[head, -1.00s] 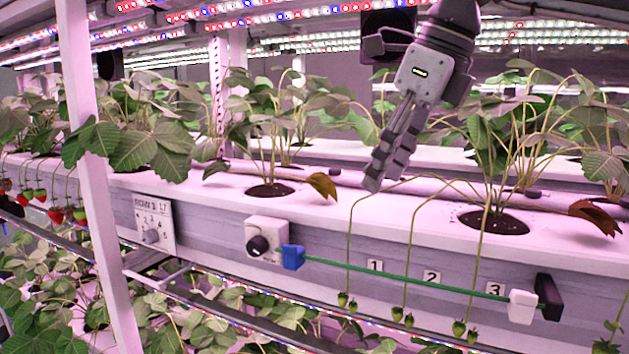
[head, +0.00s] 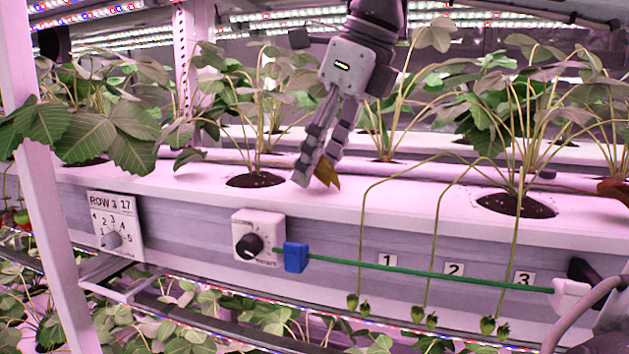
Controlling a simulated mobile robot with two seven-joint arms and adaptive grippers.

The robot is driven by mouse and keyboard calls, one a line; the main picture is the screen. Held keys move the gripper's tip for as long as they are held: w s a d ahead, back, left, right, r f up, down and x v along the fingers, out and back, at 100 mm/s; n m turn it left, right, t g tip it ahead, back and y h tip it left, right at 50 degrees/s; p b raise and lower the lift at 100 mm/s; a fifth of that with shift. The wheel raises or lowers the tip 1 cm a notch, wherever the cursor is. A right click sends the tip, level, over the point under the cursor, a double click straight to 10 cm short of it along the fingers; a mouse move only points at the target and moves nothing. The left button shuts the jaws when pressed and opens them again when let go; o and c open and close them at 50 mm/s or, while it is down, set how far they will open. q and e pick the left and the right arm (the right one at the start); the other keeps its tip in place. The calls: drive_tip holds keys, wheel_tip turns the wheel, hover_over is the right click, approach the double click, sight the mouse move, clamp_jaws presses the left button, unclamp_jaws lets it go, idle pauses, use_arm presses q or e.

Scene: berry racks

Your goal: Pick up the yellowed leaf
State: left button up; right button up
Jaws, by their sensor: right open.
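My left gripper is not in view.
A redder brown leaf (head: 614,188) lies at the right edge. A white post (head: 45,190) stands at the left.

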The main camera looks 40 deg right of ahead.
drive_tip(key=c, duration=0.8)
drive_tip(key=shift+o, duration=0.2)
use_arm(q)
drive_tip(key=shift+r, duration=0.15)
use_arm(e)
drive_tip(key=shift+r, duration=0.1)
